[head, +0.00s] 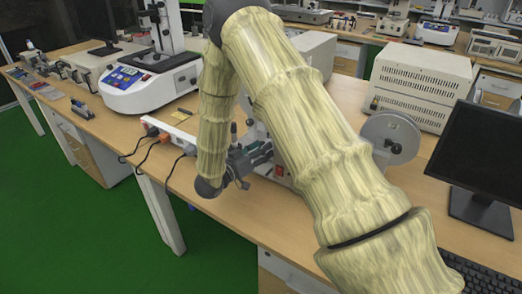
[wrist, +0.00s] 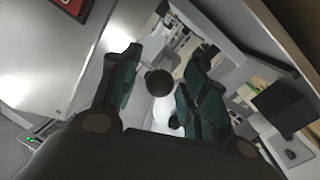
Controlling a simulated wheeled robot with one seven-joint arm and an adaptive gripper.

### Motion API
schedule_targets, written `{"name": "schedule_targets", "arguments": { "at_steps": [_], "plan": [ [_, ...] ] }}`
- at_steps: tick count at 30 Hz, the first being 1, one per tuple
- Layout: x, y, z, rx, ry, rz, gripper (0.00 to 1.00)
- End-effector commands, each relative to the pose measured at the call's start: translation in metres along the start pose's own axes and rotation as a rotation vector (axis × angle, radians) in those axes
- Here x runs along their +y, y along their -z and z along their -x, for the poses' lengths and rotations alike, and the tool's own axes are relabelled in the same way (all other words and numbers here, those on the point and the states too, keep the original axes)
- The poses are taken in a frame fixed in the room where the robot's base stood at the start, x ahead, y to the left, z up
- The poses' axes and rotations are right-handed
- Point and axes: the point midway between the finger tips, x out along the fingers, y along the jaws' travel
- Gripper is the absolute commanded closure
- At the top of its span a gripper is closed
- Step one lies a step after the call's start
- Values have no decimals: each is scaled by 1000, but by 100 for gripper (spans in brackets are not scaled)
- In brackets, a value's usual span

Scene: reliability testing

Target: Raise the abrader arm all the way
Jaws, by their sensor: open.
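My gripper (head: 252,156) reaches down beside a light-coloured machine on the bench, which seems to be the abrader. My own arm hides most of that machine; a grey round disc (head: 390,138) shows at its right. In the wrist view my gripper (wrist: 165,58) has its two green-padded fingers apart. A black round knob (wrist: 158,82) shows in the gap between them, nearer the left finger. I cannot tell whether either finger touches it. The abrader arm itself and its angle are not clear in either view.
A white instrument with a blue panel (head: 128,76) stands at the back left. A power strip (head: 168,132) with plugs lies left of my gripper. A vented beige box (head: 420,85) and a black monitor (head: 480,150) stand at the right.

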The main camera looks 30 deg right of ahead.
Motion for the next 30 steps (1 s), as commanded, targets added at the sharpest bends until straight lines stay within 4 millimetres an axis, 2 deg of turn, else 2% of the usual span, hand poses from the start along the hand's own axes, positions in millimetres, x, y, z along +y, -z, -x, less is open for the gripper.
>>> {"name": "schedule_targets", "arguments": {
  "at_steps": [9,16,25,30],
  "plan": [
    [0,0,-2,0,0,0,57],
    [0,0,-2,0,0,0,99],
    [-1,3,0,-4,5,0,100],
    [-6,16,10,-25,30,4,100]
  ]
}}
